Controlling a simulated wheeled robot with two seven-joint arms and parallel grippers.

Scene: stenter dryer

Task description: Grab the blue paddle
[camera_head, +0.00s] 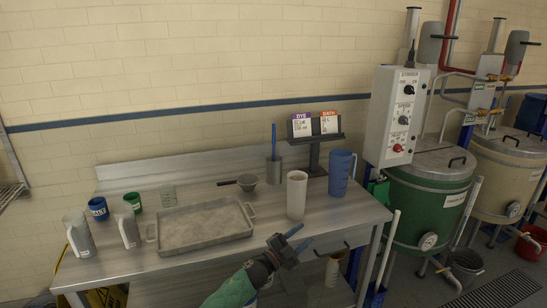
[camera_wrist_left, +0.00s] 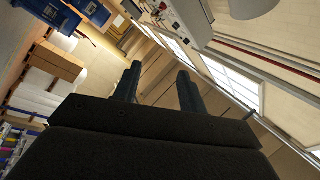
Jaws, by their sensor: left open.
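The blue paddle (camera_head: 274,140) stands upright in a grey metal holder (camera_head: 274,173) at the back of the steel table. Only its thin blue upper part shows; its lower end is hidden inside the holder. My left gripper (camera_head: 301,238) is at the table's front edge, nearer to me than the paddle and slightly to its right. It is open and empty, well apart from the paddle. Its two dark fingers also show in the left wrist view (camera_wrist_left: 158,78), spread with nothing between them. The paddle does not show in that view. My right gripper is not in view.
A white cup (camera_head: 297,195) and a blue pitcher (camera_head: 341,172) stand right of the holder. A dark-handled ladle (camera_head: 247,182) lies left of it, behind a grey tray (camera_head: 204,226). A sign stand (camera_head: 315,140) rises behind. A green vat (camera_head: 430,195) is at right.

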